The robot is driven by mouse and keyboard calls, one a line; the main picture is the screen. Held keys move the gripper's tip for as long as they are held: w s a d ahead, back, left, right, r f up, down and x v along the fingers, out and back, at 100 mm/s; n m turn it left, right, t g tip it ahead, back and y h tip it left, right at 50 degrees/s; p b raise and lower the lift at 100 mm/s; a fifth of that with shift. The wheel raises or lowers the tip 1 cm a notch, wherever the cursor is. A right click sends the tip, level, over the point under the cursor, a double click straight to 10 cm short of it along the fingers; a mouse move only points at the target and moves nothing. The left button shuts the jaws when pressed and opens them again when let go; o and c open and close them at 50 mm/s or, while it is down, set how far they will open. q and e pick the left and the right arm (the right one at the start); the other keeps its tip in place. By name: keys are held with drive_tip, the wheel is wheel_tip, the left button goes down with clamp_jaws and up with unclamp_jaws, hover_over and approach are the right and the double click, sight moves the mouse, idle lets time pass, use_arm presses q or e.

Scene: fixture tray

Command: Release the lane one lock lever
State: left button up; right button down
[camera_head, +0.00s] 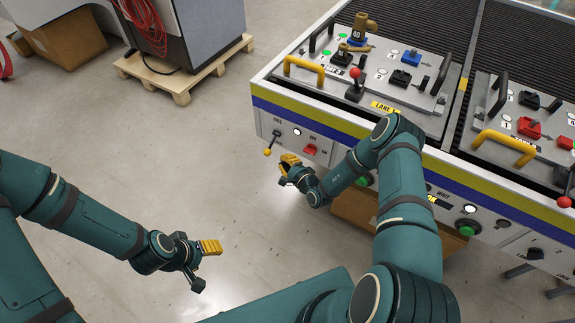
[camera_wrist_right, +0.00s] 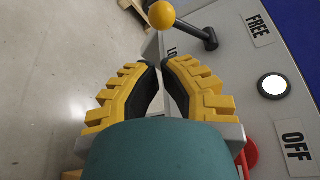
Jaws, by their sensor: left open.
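The lane one lock lever is a dark arm with a yellow ball (camera_head: 268,152) on the front panel below the "LANE 1" plate. In the right wrist view its yellow ball (camera_wrist_right: 162,13) is just beyond the fingertips, apart from them. The arm slants from the ball to a pivot beside the "FREE" label (camera_wrist_right: 260,29); a label starting "LO" is partly hidden. My right gripper (camera_head: 285,168) is close to the lever, its fingertips (camera_wrist_right: 160,63) near each other with nothing seen between them. My left gripper (camera_head: 207,264) is open and empty over the floor.
A white round button (camera_wrist_right: 273,86) and an "OFF" label (camera_wrist_right: 294,145) sit beside the right gripper, near a red switch (camera_head: 309,149). A red-ball lever (camera_head: 355,73) stands on the tray fixture above.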

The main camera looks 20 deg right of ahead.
sight(271, 144)
use_arm(q)
drive_tip(key=shift+w+f+b, duration=0.2)
drive_tip(key=shift+f+b, duration=0.6)
drive_tip(key=shift+f, duration=0.15)
use_arm(e)
drive_tip(key=x, duration=0.6)
use_arm(q)
drive_tip(key=shift+a, duration=0.1)
drive_tip(key=shift+a+r, duration=0.15)
drive_tip(key=shift+a, duration=0.6)
use_arm(e)
drive_tip(key=shift+a+r+m+g, duration=0.1)
drive_tip(key=shift+m+g, duration=0.2)
